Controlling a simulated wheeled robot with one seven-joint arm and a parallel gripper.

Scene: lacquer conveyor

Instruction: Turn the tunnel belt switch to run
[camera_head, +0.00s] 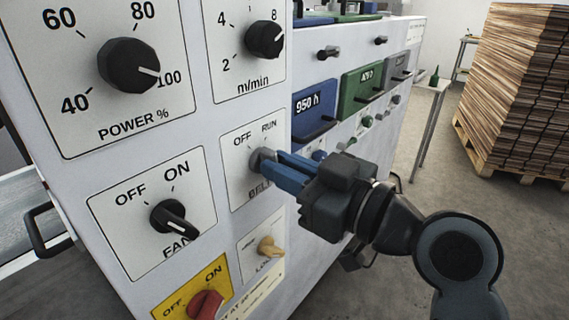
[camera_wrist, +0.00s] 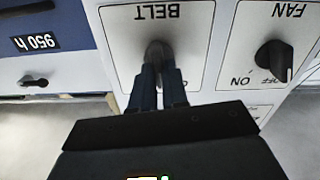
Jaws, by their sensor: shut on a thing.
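The belt switch (camera_head: 259,161) is a dark grey rotary knob on a white plate marked OFF, RUN and BELT, on the front of the machine panel. In the wrist view the knob (camera_wrist: 157,50) shows upside down under the BELT label. My gripper (camera_head: 278,166) has its blue fingers closed around the knob, reaching in from the right. In the wrist view the fingers (camera_wrist: 160,78) sit on either side of it. The fingers hide much of the knob, so I cannot tell which mark its pointer faces.
The fan switch (camera_head: 174,219) is left of the belt switch, and a yellow-beige knob (camera_head: 269,246) is below it. A red knob (camera_head: 205,304) is at lower left. Power (camera_head: 129,65) and speed (camera_head: 264,39) dials are above. Coloured drawers (camera_head: 362,90) and a wood stack (camera_head: 520,90) stand right.

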